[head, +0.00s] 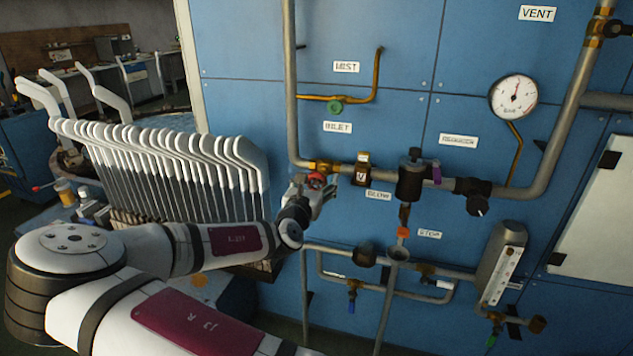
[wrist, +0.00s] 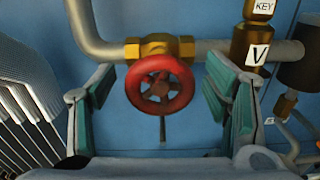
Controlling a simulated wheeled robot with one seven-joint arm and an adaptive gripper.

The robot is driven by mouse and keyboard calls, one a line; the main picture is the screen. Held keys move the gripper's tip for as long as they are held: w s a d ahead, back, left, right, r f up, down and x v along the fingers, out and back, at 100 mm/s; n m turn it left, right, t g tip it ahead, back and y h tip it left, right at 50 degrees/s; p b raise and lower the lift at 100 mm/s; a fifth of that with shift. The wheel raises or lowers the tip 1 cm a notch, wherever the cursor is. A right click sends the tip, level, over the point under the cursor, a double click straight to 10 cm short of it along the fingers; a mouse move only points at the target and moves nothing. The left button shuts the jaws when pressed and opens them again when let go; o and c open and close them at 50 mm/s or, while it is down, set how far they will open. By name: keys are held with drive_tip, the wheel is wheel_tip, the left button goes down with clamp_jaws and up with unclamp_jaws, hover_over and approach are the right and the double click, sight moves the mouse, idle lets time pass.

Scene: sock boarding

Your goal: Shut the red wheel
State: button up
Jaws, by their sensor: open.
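The red wheel (wrist: 160,85) is a small round handwheel on a brass valve (wrist: 160,46) in a grey pipe. In the wrist view it sits between the two teal finger pads of my gripper (wrist: 168,98), with a gap on each side. The gripper is open and holds nothing. In the head view the red wheel (head: 317,180) shows just behind my gripper (head: 322,190), partly hidden by it, under the INLET label (head: 338,127).
A brass fitting marked V (head: 361,170) and a dark cylinder (head: 411,182) are on the pipe to the right. A pressure gauge (head: 513,97) is at upper right. A rack of white sock boards (head: 180,165) stands close on the left. The blue panel (head: 260,70) is behind the pipes.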

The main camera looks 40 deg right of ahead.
drive_tip(key=c, duration=1.2)
drive_tip(key=shift+o, duration=0.2)
